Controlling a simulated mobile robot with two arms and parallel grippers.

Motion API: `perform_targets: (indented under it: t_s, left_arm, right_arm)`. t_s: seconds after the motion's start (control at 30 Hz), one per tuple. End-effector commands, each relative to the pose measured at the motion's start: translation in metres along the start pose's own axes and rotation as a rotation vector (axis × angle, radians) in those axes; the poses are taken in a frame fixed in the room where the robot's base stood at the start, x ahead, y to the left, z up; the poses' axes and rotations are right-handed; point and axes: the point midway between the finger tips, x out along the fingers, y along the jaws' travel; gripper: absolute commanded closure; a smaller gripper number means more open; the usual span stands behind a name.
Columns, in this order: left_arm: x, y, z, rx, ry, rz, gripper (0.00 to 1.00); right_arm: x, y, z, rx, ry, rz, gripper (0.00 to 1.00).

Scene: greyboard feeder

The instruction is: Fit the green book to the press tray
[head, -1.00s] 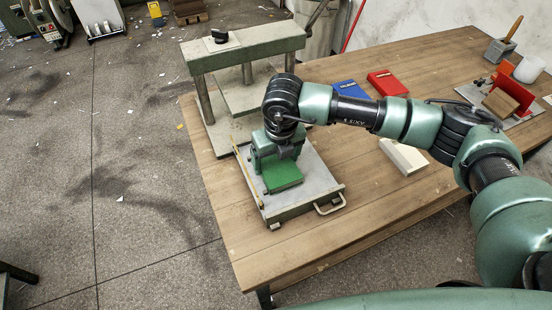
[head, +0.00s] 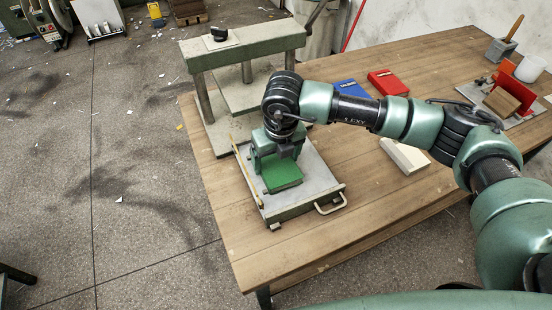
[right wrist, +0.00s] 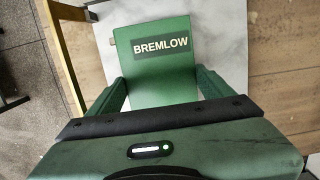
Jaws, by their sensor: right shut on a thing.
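The green book (head: 282,176) lies flat on the pale plate of the press tray (head: 310,186), which is pulled out in front of the press. My right gripper (head: 277,160) is over the tray, shut on the book near its far end. In the right wrist view the book (right wrist: 155,60) shows a "BREMLOW" label between the two green fingers (right wrist: 160,90). The tray's pale plate (right wrist: 212,30) shows beside it. The gripper hides part of the book, and I cannot tell whether the book touches the plate. My left gripper is out of view.
The press (head: 242,45) stands behind the tray. A yellow strip (head: 247,175) runs along the tray's left side. Blue (head: 351,90) and red (head: 388,82) books and a white block (head: 405,156) lie to the right. The table front is clear.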

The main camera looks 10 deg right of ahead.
Motion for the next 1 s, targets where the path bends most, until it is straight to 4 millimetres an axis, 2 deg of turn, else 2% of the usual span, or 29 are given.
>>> perform_targets:
  t_s: [0.47,0.5,0.53,0.83,1.0]
  left_arm:
    - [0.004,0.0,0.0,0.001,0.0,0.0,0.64]
    - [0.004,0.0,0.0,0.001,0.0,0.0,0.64]
    - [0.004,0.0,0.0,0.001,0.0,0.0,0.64]
    - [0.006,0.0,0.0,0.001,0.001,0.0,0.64]
    - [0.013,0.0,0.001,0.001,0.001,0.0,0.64]
  right_arm:
    - [0.001,0.0,0.0,0.0,-0.002,0.001,0.71]
    - [0.001,0.0,0.0,0.0,-0.002,0.001,0.1]
    - [0.001,0.0,0.0,0.0,-0.001,0.001,0.02]
    - [-0.001,0.0,0.0,0.0,-0.001,0.001,0.0]
    - [-0.022,0.0,0.001,0.0,-0.005,0.001,0.0]
